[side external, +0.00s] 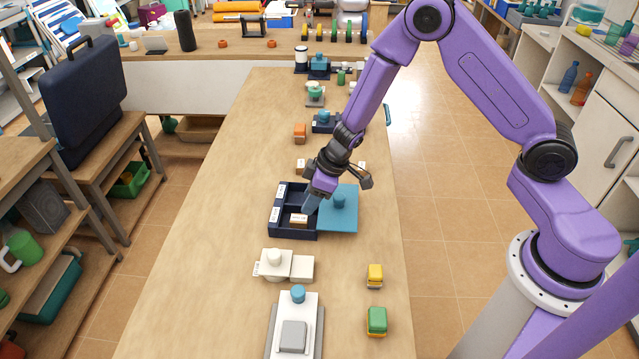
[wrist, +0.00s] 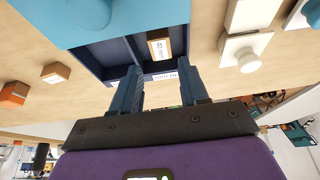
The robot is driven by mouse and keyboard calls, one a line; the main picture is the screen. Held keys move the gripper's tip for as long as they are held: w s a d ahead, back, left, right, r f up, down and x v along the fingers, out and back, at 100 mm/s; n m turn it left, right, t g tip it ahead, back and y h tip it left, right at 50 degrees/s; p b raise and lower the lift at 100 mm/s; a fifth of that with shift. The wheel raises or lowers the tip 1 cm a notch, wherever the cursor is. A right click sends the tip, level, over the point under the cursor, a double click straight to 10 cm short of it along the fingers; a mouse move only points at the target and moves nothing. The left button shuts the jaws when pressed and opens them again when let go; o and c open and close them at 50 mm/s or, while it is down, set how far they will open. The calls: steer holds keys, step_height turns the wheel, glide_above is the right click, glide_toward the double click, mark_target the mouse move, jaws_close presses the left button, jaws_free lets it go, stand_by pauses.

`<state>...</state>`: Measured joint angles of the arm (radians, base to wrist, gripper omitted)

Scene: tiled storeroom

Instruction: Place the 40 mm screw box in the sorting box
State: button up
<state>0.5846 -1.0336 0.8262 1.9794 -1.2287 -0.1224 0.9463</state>
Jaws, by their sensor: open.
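The navy sorting box (side external: 272,222) lies on the table with open compartments and label strips on its wall. A blue lid (side external: 345,215) with a round knob lies along its right side. The screw box (side external: 299,220), small and orange-brown with a white label, sits inside the near compartment. In the wrist view the screw box (wrist: 158,44) lies in a compartment of the sorting box (wrist: 118,50); its label appears to read 40 mm. My gripper (wrist: 158,72) is open and empty, its fingers at the box's labelled wall, apart from the screw box. The side view shows my gripper (side external: 311,204) over the sorting box.
A white knobbed container (side external: 276,263) stands in front of the sorting box. Yellow (side external: 375,275) and green (side external: 377,320) items stand front right. An orange box (side external: 299,132) and small boxes lie beyond. The table's left strip is clear.

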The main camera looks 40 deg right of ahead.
steer(key=v, duration=0.5)
steer(key=shift+r, duration=0.1)
stand_by(0.3)
steer(key=s+d+r+t+h, duration=0.1)
steer(key=s+r+t+h, duration=0.1)
steer(key=s+r, duration=0.65)
steer(key=s+d+r+n+g, duration=0.2)
steer(key=s+r, duration=0.1)
steer(key=s, duration=0.7)
steer(key=s+d+r+n+g, duration=0.2)
steer(key=s+d+r+g, duration=0.1)
steer(key=s, duration=0.8)
steer(key=shift+s+r+h, duration=0.35)
steer(key=shift+r+h, duration=0.05)
steer(key=shift+r, duration=0.05)
